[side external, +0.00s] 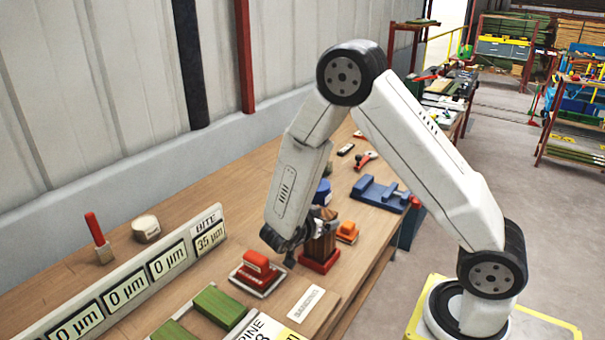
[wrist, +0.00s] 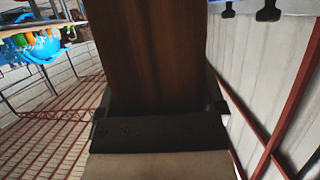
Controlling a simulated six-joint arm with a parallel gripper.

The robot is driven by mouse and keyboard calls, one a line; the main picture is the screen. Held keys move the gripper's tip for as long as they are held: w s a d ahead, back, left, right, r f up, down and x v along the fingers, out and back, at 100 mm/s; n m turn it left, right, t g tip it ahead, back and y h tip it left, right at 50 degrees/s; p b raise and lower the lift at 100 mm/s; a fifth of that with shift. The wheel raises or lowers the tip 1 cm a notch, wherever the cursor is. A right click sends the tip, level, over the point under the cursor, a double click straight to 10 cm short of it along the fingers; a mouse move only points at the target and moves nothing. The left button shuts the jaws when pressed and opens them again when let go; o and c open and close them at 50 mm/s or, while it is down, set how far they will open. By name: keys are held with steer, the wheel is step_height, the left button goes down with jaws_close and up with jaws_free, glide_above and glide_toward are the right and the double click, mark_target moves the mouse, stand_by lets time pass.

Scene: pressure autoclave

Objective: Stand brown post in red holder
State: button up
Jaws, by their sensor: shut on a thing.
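The brown post (side external: 321,236) is a dark wooden block, upright on the bench in the side view. It also fills the middle of the wrist view (wrist: 152,55). A red holder (side external: 319,262) shows directly below the post's lower end. The post's foot meets the holder in the picture, but I cannot tell how deeply it sits inside. My gripper (side external: 298,242) is shut on the post and comes to it from the left in the side view. The far side of the post and the holder's inside are hidden.
A red block on a grey base (side external: 257,270) stands left of the holder, and a small orange block (side external: 347,232) stands right. A blue fixture (side external: 380,194) lies farther back. A white label plate (side external: 306,303) and green blocks (side external: 220,305) lie in front.

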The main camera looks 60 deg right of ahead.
steer(key=shift+f, duration=1.35)
steer(key=shift+f, duration=0.1)
steer(key=o, duration=1.3)
steer(key=shift+a+r, duration=0.15)
steer(key=shift+r, duration=0.05)
steer(key=v, duration=1.1)
steer(key=shift+a+r, duration=0.1)
steer(key=shift+a, duration=0.25)
steer(key=shift+w, duration=0.1)
